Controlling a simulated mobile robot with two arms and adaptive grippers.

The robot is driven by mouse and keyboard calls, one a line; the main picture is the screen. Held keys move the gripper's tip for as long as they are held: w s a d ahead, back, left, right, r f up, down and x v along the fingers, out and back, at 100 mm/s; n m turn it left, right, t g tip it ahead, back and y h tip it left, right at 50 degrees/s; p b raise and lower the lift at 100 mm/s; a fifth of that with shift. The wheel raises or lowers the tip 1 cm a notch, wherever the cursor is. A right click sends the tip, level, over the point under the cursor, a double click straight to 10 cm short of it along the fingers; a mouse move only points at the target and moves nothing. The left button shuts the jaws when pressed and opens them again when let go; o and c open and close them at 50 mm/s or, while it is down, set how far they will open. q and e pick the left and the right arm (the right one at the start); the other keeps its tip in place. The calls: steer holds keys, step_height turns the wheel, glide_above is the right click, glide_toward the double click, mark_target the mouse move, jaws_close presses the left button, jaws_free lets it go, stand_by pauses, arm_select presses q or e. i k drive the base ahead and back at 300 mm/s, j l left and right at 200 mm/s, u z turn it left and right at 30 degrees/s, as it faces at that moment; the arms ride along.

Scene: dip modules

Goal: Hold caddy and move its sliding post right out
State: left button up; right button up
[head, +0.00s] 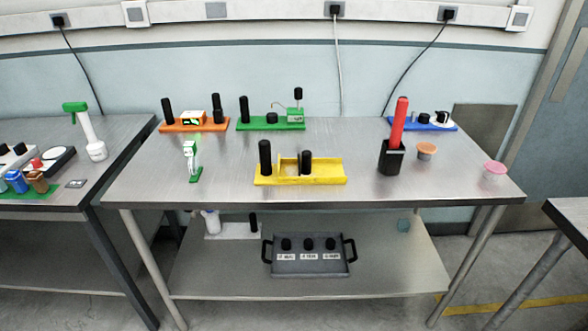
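A yellow caddy-like module (325,180) lies near the front middle of the metal table in the head view. A tall black post (265,158) stands at its left end. The channel to the right of that post looks empty. A black holder (391,157) with a red stick (399,121) upright in it stands farther right. Which of these the task calls the caddy is not labelled. Neither of my grippers is in view.
Orange (183,127), green (268,126) and blue (433,126) modules stand at the back. A small green-and-white stand (192,160) is front left; orange (427,150) and pink (495,169) cups are right. A grey handled tray (308,266) is on the lower shelf.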

mark_target(306, 156)
steer(key=i+j, duration=0.1)
steer(key=i, duration=1.1)
